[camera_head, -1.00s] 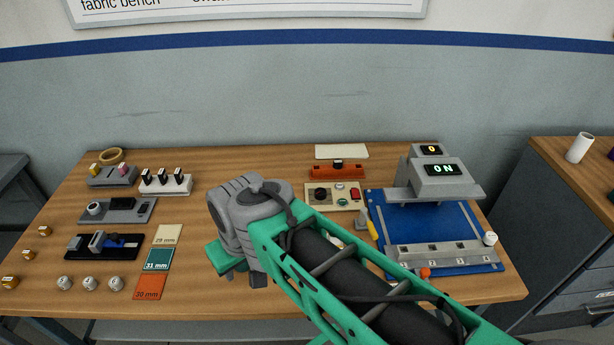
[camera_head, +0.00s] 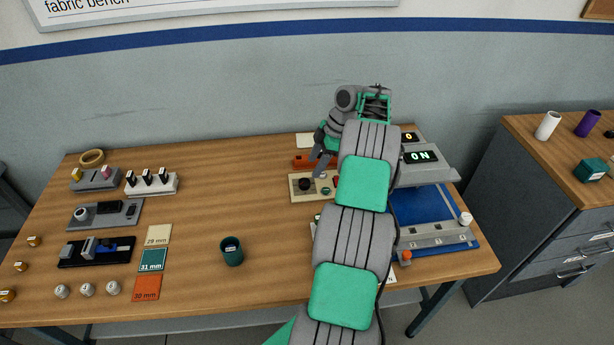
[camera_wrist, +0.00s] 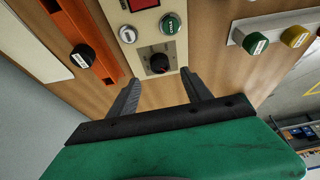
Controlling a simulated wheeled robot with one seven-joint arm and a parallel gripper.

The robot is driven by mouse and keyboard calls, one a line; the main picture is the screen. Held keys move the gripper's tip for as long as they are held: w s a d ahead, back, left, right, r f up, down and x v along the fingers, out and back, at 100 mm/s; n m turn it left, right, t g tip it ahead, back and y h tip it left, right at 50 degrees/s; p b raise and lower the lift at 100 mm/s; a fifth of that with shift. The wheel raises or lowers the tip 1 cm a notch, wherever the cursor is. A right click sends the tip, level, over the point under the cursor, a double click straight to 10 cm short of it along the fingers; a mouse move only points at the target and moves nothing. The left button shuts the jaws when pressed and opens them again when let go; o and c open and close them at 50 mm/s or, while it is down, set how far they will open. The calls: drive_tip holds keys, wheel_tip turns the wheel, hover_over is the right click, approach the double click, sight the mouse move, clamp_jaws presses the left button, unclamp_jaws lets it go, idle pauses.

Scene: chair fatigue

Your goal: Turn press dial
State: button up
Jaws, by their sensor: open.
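The dial is a black round knob (camera_wrist: 159,63) on a cream control panel (camera_wrist: 152,27). In the head view the knob (camera_head: 305,184) sits on the left part of the panel (camera_head: 295,194), near the back of the bench. My gripper (camera_wrist: 160,84) is open and empty, its fingers pointing at the panel with the knob between and just beyond the tips. It does not appear to touch the knob. In the head view my gripper (camera_head: 319,168) hangs above the panel, and my arm hides the panel's right side. The press (camera_head: 428,173) has a lit ON display.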

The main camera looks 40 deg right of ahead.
sight(305, 182)
drive_tip(key=x, duration=0.7)
drive_tip(key=shift+w+a+f, duration=0.1)
drive_tip(key=shift+a+f, duration=0.05)
drive_tip(key=shift+f, duration=0.1)
drive_tip(key=shift+c, duration=0.3)
clamp_jaws()
